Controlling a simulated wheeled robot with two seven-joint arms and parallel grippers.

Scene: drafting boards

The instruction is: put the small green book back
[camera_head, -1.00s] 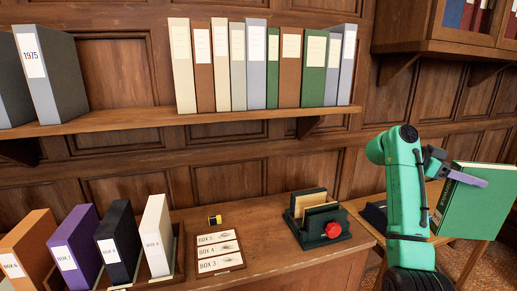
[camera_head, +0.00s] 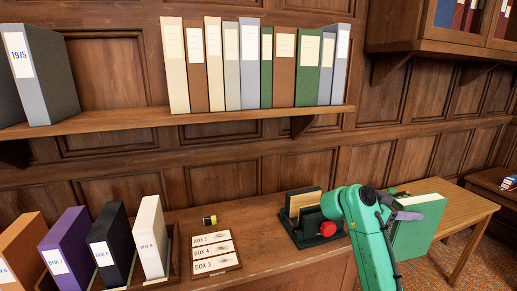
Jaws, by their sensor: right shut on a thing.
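My right gripper (camera_head: 407,215) is shut on a green book (camera_head: 418,232) at the right of the head view. The book is held up in front of the side table, its top edge and pale page block showing. My arm hides its left part. My left gripper is not in view. On the wall shelf (camera_head: 130,122) stands a row of binders, with a narrow green one (camera_head: 266,70) and a wider green one (camera_head: 312,70) among them.
A dark holder (camera_head: 303,240) with a red knob (camera_head: 328,229) stands on the desk near my right arm. Box files, including a purple one (camera_head: 66,248), stand at the front left. A wooden side table (camera_head: 460,207) is behind the held book. The shelf's middle is bare.

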